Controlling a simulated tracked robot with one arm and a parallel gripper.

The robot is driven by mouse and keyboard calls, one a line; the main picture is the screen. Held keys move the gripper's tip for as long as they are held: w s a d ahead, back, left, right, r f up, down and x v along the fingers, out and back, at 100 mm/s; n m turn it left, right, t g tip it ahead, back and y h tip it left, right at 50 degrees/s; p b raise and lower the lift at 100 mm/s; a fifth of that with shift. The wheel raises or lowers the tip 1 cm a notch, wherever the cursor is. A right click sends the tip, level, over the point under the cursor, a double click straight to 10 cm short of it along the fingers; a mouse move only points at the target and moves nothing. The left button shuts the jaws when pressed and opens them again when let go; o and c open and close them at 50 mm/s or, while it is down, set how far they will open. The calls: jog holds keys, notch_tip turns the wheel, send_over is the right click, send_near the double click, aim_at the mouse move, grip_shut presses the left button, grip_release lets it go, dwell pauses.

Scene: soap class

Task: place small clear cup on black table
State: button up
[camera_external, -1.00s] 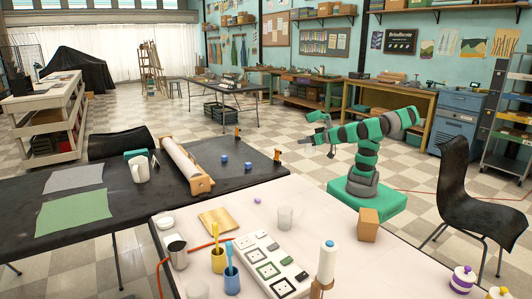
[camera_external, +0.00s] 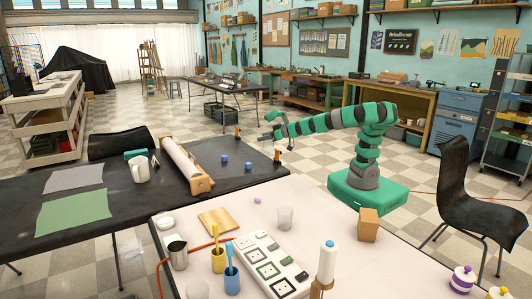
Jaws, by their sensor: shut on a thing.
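My gripper (camera_external: 268,128) is at the left end of my stretched-out green and black arm. In the picture it is just beyond the right end of the black table (camera_external: 120,188), above the tabletop's height. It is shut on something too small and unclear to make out. A small clear cup (camera_external: 286,217) stands upright on the white table (camera_external: 335,212) in front, well apart from my gripper. I cannot tell whether the held thing is another clear cup.
The black table holds two blue cubes (camera_external: 236,162), a paper roll (camera_external: 187,164), a white mug (camera_external: 140,169) and flat sheets (camera_external: 75,212). Orange clamps (camera_external: 278,156) sit at its right edge.

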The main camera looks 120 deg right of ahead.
jog(key=s+d+f+n+t+y+p, duration=0.2)
jog(key=d+p, duration=0.1)
jog(key=d, duration=0.8)
jog(key=s+d+r+n+t+y+p, duration=0.2)
jog(key=s+d+r+n+p, duration=0.15)
jog(key=s+d, duration=0.6)
jog(key=b, duration=0.4)
send_over(241, 152)
jog(key=shift+m, duration=0.35)
notch_tip(241, 152, down, 12)
jog(key=shift+w+f, duration=0.15)
jog(key=shift+f, duration=0.1)
notch_tip(241, 152, down, 4)
jog(key=shift+r+b, duration=0.2)
jog(key=shift+b, duration=0.75)
jog(key=shift+r, duration=0.1)
jog(key=o, duration=1)
jog(key=shift+c, duration=0.2)
